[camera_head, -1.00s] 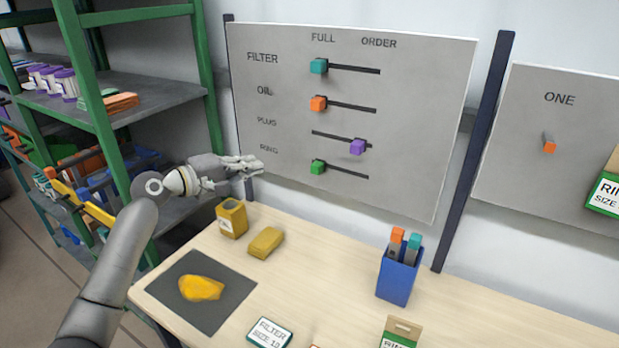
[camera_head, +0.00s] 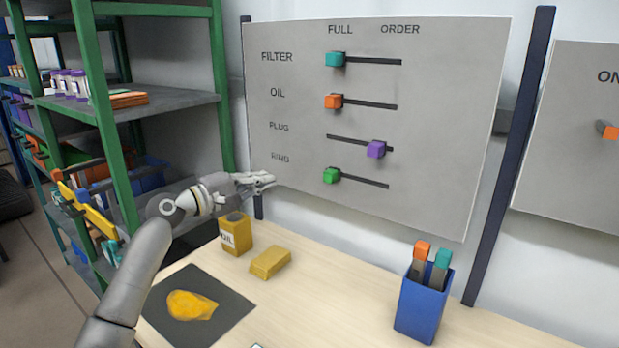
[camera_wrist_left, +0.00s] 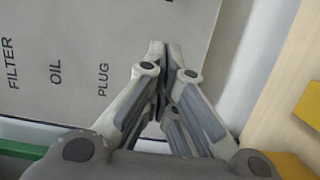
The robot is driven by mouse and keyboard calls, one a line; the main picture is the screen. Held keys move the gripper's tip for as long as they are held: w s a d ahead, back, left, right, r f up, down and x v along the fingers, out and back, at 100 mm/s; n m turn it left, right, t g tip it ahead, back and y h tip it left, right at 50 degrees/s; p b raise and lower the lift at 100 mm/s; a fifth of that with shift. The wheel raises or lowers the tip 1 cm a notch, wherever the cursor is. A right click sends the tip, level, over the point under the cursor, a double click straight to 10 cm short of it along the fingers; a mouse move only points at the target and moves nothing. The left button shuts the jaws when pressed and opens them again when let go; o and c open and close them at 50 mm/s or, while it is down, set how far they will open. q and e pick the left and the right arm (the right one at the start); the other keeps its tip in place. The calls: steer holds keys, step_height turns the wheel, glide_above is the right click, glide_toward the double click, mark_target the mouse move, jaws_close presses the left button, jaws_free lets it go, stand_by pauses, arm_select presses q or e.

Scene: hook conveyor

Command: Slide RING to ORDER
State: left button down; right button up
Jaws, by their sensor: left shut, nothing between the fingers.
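The grey board (camera_head: 440,130) has slots labelled FILTER, OIL, PLUG and RING, with FULL and ORDER columns above. The green RING slider (camera_head: 331,175) sits at the left, FULL end of the bottom slot. The teal (camera_head: 335,59) and orange (camera_head: 333,101) sliders are also at the left ends; the purple PLUG slider (camera_head: 376,149) is toward the right. My left gripper (camera_head: 272,180) is shut and empty, left of the green slider near the RING label and apart from the slider. In the left wrist view the closed fingertips (camera_wrist_left: 157,48) are by the board, and the green slider is not visible. My right gripper is not in view.
Below the board is a wooden table with a yellow OIL can (camera_head: 236,235), a yellow block (camera_head: 270,263), a dark mat (camera_head: 232,310) with a yellow cloth, and a blue holder (camera_head: 422,309). A green shelf rack (camera_head: 222,100) stands left. A dark post (camera_head: 510,150) stands right.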

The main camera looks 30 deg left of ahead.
mark_target(331, 176)
arm_select(q)
steer(key=p+x, duration=0.2)
steer(key=x, duration=0.8)
steer(key=shift+r+p, duration=0.2)
steer(key=shift+p, duration=0.1)
steer(key=d+p, duration=0.2)
steer(key=d, duration=0.1)
steer(key=shift+s+d, duration=0.1)
steer(key=shift+s, duration=0.1)
steer(key=shift+s+d+f, duration=0.1)
steer(key=shift+s+d, duration=0.05)
steer(key=shift+d, duration=0.25)
steer(key=shift+f, duration=0.1)
